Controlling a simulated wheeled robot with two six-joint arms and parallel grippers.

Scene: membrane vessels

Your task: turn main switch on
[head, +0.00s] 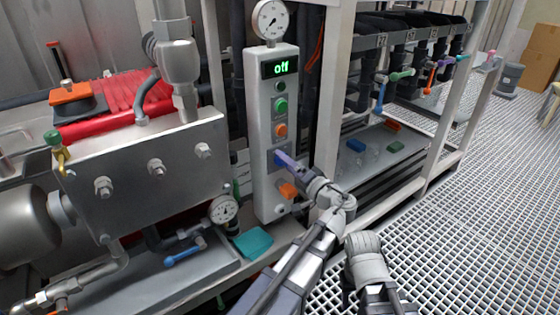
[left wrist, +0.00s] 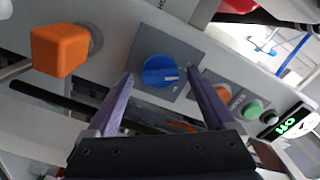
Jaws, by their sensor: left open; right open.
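In the head view the fingers mostly hide the knob. My right gripper (head: 364,246) is low in the head view, away from the panel; its fingers are hard to make out.
Above the switch are a green button (head: 281,105) and an orange button (head: 281,130). An orange block-shaped knob (head: 288,190) is below it, close to my left gripper. A steel vessel (head: 150,165) stands left. Grated floor (head: 480,200) is open at right.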

